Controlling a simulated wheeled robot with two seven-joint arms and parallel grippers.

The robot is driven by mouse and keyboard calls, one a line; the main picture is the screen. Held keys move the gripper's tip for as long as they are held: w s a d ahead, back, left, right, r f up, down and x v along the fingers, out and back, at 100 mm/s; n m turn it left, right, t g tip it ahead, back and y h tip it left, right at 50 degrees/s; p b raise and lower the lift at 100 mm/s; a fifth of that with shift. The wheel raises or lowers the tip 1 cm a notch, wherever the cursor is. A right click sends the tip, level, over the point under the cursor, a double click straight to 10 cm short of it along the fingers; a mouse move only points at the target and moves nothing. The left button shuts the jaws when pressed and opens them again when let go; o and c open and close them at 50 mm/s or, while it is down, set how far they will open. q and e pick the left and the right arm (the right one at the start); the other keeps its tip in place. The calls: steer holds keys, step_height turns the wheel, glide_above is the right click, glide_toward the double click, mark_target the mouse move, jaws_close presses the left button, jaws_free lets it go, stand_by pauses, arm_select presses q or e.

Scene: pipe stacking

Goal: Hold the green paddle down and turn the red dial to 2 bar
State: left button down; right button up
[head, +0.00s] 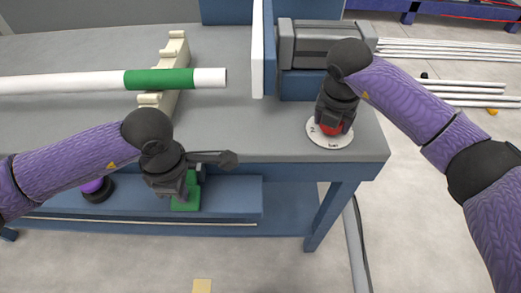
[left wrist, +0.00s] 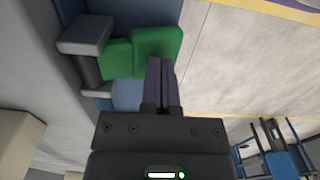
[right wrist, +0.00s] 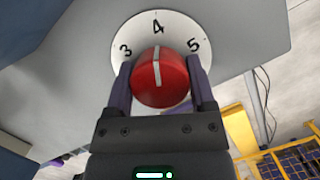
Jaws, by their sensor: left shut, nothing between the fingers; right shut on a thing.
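The red dial (head: 333,129) sits on a round white scale plate (head: 316,138) at the table's front right corner. My right gripper (right wrist: 160,80) has one finger on each side of the dial and is shut on it. In the right wrist view, the dial's white line (right wrist: 156,66) points at about the 4 on the plate, between 3 and 5; the 2 is not visible there. The green paddle (head: 187,203) is at the table's front edge. My left gripper (left wrist: 161,64) is shut and empty, its fingertips over the paddle's broad end (left wrist: 158,45); I cannot tell if they touch.
A white pipe with a green band (head: 160,79) lies on a cream notched rack (head: 172,68). A grey machine block (head: 310,45) stands behind the dial. A purple-topped knob (head: 94,187) is at the lower left. White pipes (head: 450,50) lie on the floor at right.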

arm_select(q)
steer(key=shift+s+f, duration=0.15)
steer(key=shift+f, duration=0.05)
arm_select(e)
steer(key=n, duration=0.3)
steer(key=shift+y, duration=0.4)
steer(key=n, duration=0.3)
steer(key=shift+n+y, duration=0.4)
steer(key=shift+n, duration=0.5)
steer(key=n+y, duration=0.1)
steer(key=n, duration=0.3)
steer(key=shift+n+y, duration=0.3)
steer(key=shift+n, duration=0.6)
